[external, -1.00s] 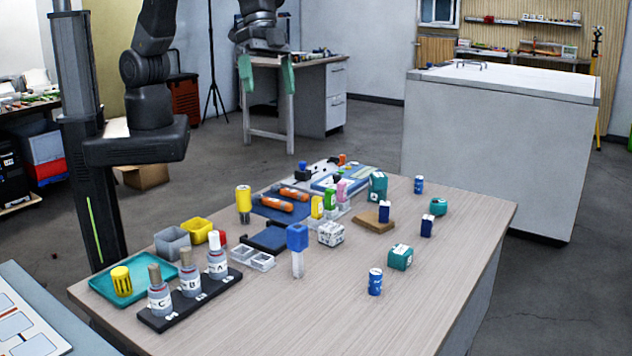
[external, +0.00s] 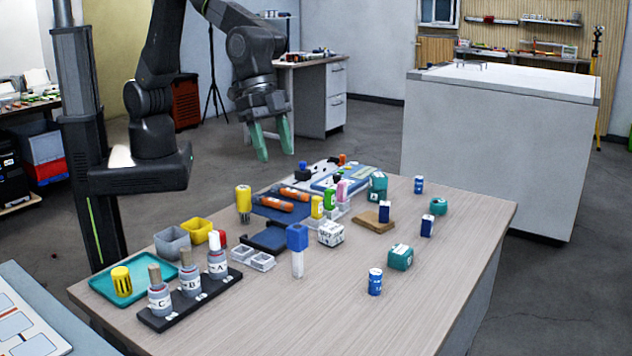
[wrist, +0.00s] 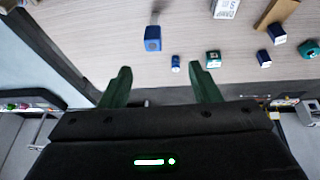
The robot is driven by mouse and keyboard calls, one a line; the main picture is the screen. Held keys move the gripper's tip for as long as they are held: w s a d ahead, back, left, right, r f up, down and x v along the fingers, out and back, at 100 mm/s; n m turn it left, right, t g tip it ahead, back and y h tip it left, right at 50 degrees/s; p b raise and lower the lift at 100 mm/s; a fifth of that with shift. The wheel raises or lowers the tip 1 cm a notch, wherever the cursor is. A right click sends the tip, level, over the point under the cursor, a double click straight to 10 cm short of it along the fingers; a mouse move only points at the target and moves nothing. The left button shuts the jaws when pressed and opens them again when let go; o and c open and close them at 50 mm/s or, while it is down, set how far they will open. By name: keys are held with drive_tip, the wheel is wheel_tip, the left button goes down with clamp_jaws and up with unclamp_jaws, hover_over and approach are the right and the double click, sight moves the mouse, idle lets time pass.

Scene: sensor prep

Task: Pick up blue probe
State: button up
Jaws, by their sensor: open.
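The blue probe (external: 297,240), with a blue block-like head on a pale stem, stands upright near the middle of the table in the external view. Its blue head (wrist: 153,39) shows above the fingertips in the wrist view. My gripper (external: 275,146) hangs well above the table's back part, up and to the left of the probe in the picture. Its green fingers (wrist: 160,72) are apart with nothing between them. The probe is clear of the gripper.
A bottle rack (external: 180,314) and teal tray (external: 98,288) are left of the probe. A patterned white block (external: 331,233) stands close behind it. Blue cylinder (external: 375,282) and teal block (external: 400,257) are to the right. The front table area is bare.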

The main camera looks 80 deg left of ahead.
drive_tip(key=b, duration=0.3)
approach(295, 244)
drive_tip(key=a+r, duration=0.2)
drive_tip(key=a, duration=0.2)
drive_tip(key=shift+t, duration=0.4)
drive_tip(key=x, duration=0.4)
drive_tip(key=p+x, duration=0.1)
drive_tip(key=x, duration=0.3)
drive_tip(key=s+x, duration=0.1)
drive_tip(key=x, duration=0.3)
drive_tip(key=shift+s+d+f+p, duration=0.1)
drive_tip(key=shift+d+f+p, duration=0.1)
drive_tip(key=shift+d+p, duration=0.2)
drive_tip(key=shift+d+f, duration=0.25)
drive_tip(key=shift+f, duration=0.35)
drive_tip(key=c, duration=1.1)
